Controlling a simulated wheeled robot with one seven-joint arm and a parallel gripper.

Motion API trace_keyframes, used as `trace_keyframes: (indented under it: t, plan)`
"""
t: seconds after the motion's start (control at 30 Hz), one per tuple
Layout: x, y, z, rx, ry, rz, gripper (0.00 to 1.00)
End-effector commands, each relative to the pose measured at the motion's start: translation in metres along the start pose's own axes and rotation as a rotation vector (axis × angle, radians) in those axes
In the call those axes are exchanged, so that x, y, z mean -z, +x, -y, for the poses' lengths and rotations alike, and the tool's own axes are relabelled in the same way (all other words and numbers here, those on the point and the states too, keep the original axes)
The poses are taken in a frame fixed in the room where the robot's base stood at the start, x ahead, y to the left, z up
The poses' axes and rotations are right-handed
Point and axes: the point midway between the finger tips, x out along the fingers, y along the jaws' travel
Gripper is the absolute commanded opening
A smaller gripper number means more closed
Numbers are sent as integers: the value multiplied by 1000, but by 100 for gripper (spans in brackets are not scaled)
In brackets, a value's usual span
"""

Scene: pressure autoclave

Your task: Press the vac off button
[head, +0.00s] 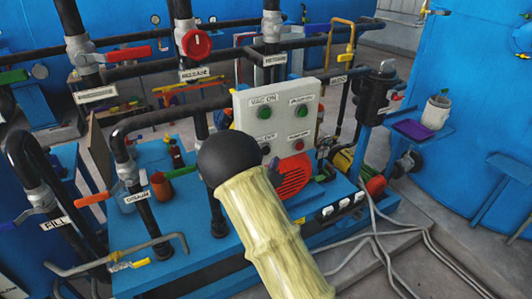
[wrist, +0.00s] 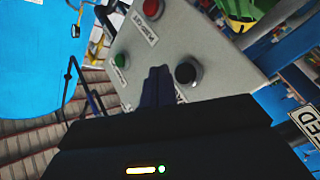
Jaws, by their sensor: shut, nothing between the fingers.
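The light grey control panel (head: 283,122) stands in the middle of the head view. It has two green buttons on top, a red button (head: 300,148) at lower right and a dark button (head: 265,149) at lower left, whose label seems to end in "OFF". My arm partly covers that lower-left corner. In the wrist view the panel is tilted, and the black button (wrist: 187,73) is just right of my gripper (wrist: 159,74). The fingers are shut and empty, with tips over the panel face. I cannot tell if they touch it.
Black pipes with a red valve handle (head: 121,54) and a round red valve (head: 196,43) surround the panel. A blue tank (head: 460,110) and a small shelf with a purple item (head: 413,129) stand at right. Grey cables (head: 375,232) lie on the floor.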

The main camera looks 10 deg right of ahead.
Motion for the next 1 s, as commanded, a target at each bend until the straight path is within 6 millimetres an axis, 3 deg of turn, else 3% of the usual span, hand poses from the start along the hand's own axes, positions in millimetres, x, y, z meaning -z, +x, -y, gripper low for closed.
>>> trace_keyframes:
  t: [0.3, 1.0]
  plan:
    - [-11, -16, -11, 2, -1, -1, 0]
    - [-13, -15, -12, 29, 25, 20, 0]
